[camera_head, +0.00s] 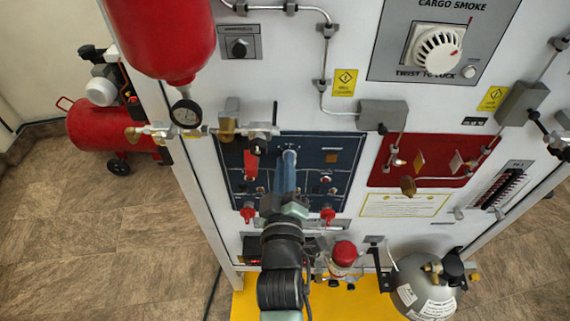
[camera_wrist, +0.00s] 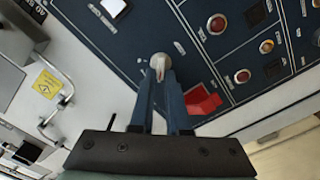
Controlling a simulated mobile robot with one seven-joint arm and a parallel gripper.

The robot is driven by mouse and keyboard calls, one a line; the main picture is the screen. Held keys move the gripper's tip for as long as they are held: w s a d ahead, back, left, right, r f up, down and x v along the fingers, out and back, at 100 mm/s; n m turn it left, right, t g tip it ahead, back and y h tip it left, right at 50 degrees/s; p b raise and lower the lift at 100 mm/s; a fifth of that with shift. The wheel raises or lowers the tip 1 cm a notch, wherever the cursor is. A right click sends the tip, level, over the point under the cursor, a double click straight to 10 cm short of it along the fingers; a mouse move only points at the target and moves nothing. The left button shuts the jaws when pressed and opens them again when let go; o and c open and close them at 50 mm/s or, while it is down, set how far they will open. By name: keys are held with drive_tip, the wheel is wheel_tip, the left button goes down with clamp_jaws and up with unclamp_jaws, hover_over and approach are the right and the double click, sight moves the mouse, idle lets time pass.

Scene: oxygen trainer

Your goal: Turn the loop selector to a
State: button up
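A pale grey round knob, which I take for the loop selector (camera_wrist: 159,61), sits on the dark blue panel (camera_wrist: 120,42). A thin ridge on it shows between my fingertips. Its lettering is too small to read. My gripper (camera_wrist: 161,80) points straight at the knob, with one blue finger on each side of its ridge and a narrow gap between them. Whether the fingers touch it cannot be told. In the head view my gripper (camera_head: 289,165) reaches up to the upper middle of the blue panel (camera_head: 335,180), and the knob (camera_head: 289,155) shows at its tip.
A red switch guard (camera_wrist: 203,101) is close to the right of my fingers in the wrist view. Several red buttons and lamps (camera_wrist: 217,24) are beyond it. In the head view a pressure gauge (camera_head: 186,113) with brass fittings and a red cylinder (camera_head: 165,40) stand out upper left.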

drive_tip(key=o, duration=0.4)
drive_tip(key=shift+s+b, duration=1.9)
drive_tip(key=shift+s, duration=4.6)
